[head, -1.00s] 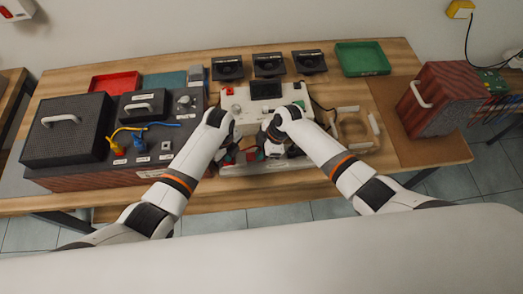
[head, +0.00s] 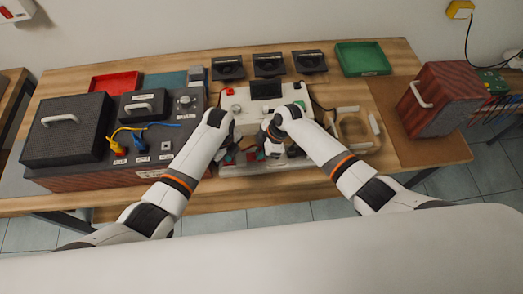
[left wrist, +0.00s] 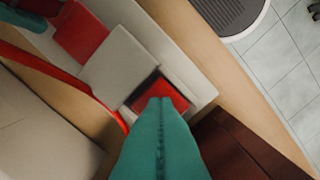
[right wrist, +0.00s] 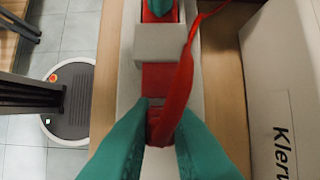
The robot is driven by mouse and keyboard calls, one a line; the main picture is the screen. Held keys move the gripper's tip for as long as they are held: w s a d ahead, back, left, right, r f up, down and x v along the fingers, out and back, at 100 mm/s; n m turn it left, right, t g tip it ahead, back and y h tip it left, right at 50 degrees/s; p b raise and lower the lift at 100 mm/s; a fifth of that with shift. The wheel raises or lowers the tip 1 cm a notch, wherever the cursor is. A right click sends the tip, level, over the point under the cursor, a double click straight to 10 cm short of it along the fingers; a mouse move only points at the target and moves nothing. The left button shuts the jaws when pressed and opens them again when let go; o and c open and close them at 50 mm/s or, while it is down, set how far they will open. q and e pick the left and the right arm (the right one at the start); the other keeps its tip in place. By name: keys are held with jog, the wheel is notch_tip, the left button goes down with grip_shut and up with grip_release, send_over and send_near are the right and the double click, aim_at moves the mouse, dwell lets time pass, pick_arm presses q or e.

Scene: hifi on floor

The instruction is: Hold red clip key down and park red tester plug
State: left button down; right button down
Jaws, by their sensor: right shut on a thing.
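My left gripper (left wrist: 160,104) is shut and empty, with its teal fingertips on a red key (left wrist: 176,92) at the end of a pale strip. A dark gap shows between this key and the white block (left wrist: 118,66) beside it; the key looks lower than the block. My right gripper (right wrist: 160,125) is shut on a red plug (right wrist: 157,116) with a red lead (right wrist: 184,80) rising from it. The plug's lower end is hidden between the fingers. In the head view, my left gripper (head: 230,155) and right gripper (head: 266,150) are close together at the white tester's front (head: 245,105).
A dark box with yellow and blue leads (head: 125,140) stands left. A wooden frame (head: 355,130) lies right of the tester. A red tray (head: 115,82), a green tray (head: 362,58) and several black units (head: 269,65) are at the back. The red lead passes near both grippers.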

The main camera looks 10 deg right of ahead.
pick_arm(q)
jog(key=shift+s+f, duration=0.1)
pick_arm(e)
jog(key=shift+r, duration=0.35)
jog(key=shift+r, duration=1.7)
pick_arm(q)
jog(key=shift+r, duration=3.1)
